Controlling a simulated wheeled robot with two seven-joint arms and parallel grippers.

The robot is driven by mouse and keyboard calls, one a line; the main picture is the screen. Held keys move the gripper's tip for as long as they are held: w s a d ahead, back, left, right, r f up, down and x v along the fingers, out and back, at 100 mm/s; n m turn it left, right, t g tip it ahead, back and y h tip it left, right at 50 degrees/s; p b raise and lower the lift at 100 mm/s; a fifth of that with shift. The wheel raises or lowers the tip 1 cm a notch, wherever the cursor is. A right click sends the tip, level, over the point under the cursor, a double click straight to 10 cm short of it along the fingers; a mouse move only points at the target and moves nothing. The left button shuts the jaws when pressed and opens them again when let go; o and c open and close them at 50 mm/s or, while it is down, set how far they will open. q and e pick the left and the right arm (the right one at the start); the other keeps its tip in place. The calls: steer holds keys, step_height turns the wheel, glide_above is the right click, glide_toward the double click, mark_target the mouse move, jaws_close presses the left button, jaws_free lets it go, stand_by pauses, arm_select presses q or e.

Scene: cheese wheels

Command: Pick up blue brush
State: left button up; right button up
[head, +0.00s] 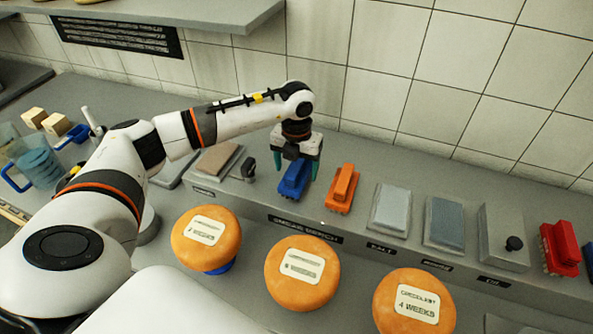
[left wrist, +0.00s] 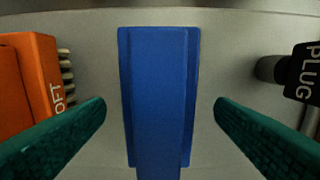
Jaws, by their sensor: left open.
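The blue brush (head: 293,179) stands on the grey shelf below my left gripper (head: 297,168) in the head view. My left gripper is open, with its green fingers on either side of the brush. In the left wrist view the blue brush (left wrist: 158,95) lies lengthwise between the two fingertips (left wrist: 160,108), with a gap on each side. The fingers do not touch it there. My right gripper is in neither view.
An orange brush (head: 342,188) stands close to the right of the blue one, and a dark plug (head: 249,168) to the left. Grey blocks (head: 391,210) and a red brush (head: 561,247) are farther right. Cheese wheels (head: 301,273) sit in front, below the shelf. A tiled wall (head: 400,70) is behind.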

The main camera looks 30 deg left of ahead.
arm_select(q)
steer(key=shift+f, duration=0.15)
steer(key=shift+w, duration=0.1)
steer(key=c, duration=1.2)
steer(key=shift+o, duration=0.2)
steer(key=shift+r, duration=0.2)
